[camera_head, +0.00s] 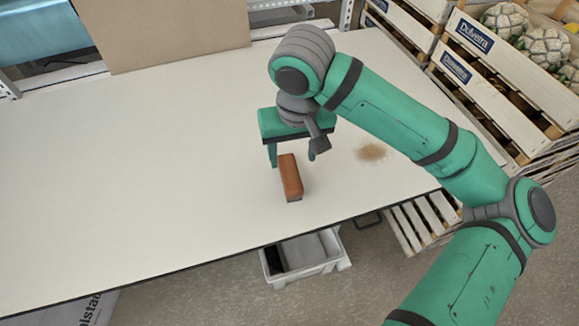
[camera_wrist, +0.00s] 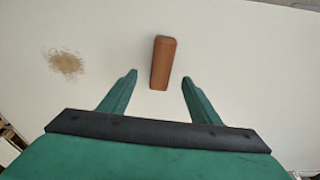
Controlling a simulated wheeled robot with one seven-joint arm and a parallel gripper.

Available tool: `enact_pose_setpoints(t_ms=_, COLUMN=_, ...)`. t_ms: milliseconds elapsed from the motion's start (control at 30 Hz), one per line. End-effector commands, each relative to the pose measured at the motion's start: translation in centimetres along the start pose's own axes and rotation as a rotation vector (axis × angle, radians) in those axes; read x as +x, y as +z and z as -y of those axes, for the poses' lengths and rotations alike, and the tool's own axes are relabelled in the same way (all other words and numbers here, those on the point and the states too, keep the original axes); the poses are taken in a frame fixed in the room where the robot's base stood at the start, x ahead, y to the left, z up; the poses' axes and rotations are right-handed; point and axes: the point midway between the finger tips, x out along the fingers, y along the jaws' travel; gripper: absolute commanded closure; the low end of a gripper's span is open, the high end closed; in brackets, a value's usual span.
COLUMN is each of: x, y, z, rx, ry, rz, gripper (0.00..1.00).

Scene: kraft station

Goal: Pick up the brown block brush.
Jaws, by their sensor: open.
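The brown block brush (camera_head: 291,176) lies on the white table near its front edge, its long side running roughly front to back. In the wrist view the brush (camera_wrist: 162,63) is ahead of my gripper (camera_wrist: 158,78), with its near end between the two fingertips and clear of both. In the head view my gripper (camera_head: 292,154) is over the far end of the brush, its fingers spread apart. The gripper is open and empty. The exact height of the fingertips above the table is hard to tell.
A brown powdery patch (camera_head: 371,152) lies on the table (camera_head: 130,170) to the right of the brush. Wooden crates (camera_head: 500,65) with cauliflowers stand at the right. A cardboard sheet (camera_head: 165,32) stands at the back. A grey bin (camera_head: 305,258) is below the front edge. The table's left side is clear.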

Motion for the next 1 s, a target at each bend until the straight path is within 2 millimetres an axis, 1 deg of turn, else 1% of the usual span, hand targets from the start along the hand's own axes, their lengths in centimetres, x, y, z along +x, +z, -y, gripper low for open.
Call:
enact_pose_setpoints(t_ms=200, x=3.1, y=0.1, z=-0.1, rx=0.002, ry=0.002, rz=0.005, gripper=0.43)
enact_pose_setpoints(t_ms=300, x=4.3, y=0.1, z=-0.2, rx=0.003, ry=0.002, rz=0.003, gripper=0.43)
enact_pose_setpoints(t_ms=567, x=6.0, y=0.1, z=-0.1, rx=0.004, ry=0.002, rz=0.002, gripper=0.43)
enact_pose_setpoints(t_ms=800, x=9.4, y=0.0, z=0.5, rx=-0.002, ry=0.001, rz=0.002, gripper=0.43)
enact_pose_setpoints(t_ms=900, x=10.2, y=0.0, z=0.7, rx=-0.005, ry=0.0, rz=0.002, gripper=0.43)
enact_pose_setpoints(t_ms=1000, x=10.5, y=0.0, z=0.7, rx=-0.005, ry=0.0, rz=0.001, gripper=0.43)
